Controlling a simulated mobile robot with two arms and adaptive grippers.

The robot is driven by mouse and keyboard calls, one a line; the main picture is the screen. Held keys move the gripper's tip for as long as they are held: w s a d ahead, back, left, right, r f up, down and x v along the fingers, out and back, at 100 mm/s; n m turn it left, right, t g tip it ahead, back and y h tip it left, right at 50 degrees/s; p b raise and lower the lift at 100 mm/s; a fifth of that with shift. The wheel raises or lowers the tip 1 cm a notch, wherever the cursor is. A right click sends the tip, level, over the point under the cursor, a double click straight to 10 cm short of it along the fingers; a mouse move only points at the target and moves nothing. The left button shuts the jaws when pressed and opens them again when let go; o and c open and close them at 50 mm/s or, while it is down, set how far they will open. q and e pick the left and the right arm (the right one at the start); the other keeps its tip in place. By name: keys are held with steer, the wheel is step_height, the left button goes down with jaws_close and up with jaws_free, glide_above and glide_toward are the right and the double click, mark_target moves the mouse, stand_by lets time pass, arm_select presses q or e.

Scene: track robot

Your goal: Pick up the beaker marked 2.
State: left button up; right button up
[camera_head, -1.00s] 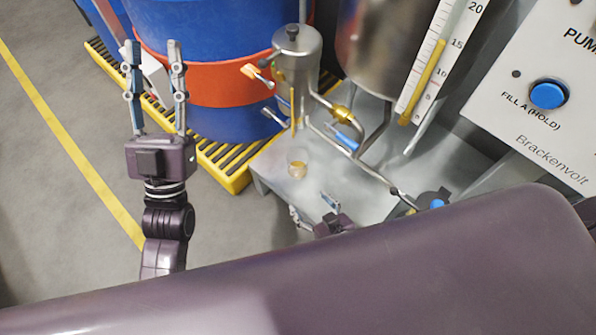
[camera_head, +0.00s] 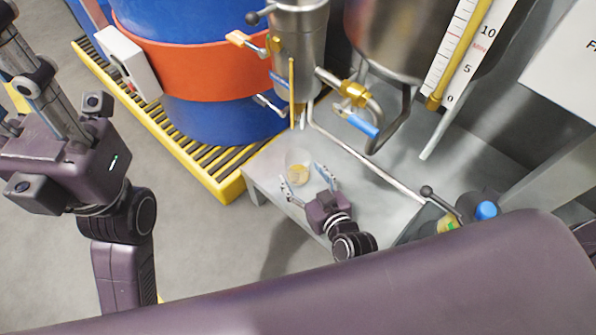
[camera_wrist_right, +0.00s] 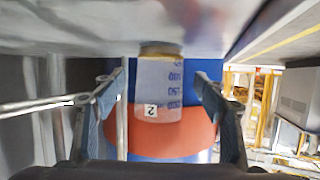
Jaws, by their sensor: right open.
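The beaker (camera_head: 299,170) is a small clear vessel with amber liquid, standing on the grey bench ledge (camera_head: 345,195) under the metal tank's outlet. In the right wrist view the beaker (camera_wrist_right: 160,88) shows a label reading 2 and blue graduations, and it looks upside down there. My right gripper (camera_head: 308,184) is open, its fingers spread just in front of the beaker. In the wrist view the beaker appears between the fingers; contact cannot be seen. My left gripper (camera_head: 32,88) is large at the left edge, with its fingertips partly cut off, well away from the beaker.
Behind the ledge stand a metal cylinder (camera_head: 299,50) with a yellow-handled valve and a pipe with a blue-handled valve (camera_head: 360,123). A blue and orange drum (camera_head: 200,70) stands on a yellow-edged pallet (camera_head: 212,182). A pipe crosses the ledge to the right.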

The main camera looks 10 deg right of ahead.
mark_target(294, 164)
steer(key=b+x, duration=0.1)
steer(key=x, duration=0.2)
steer(key=shift+f, duration=0.2)
steer(key=shift+w, duration=0.1)
steer(key=shift+c, duration=0.4)
steer(key=c, duration=1.2)
steer(key=shift+r, duration=0.15)
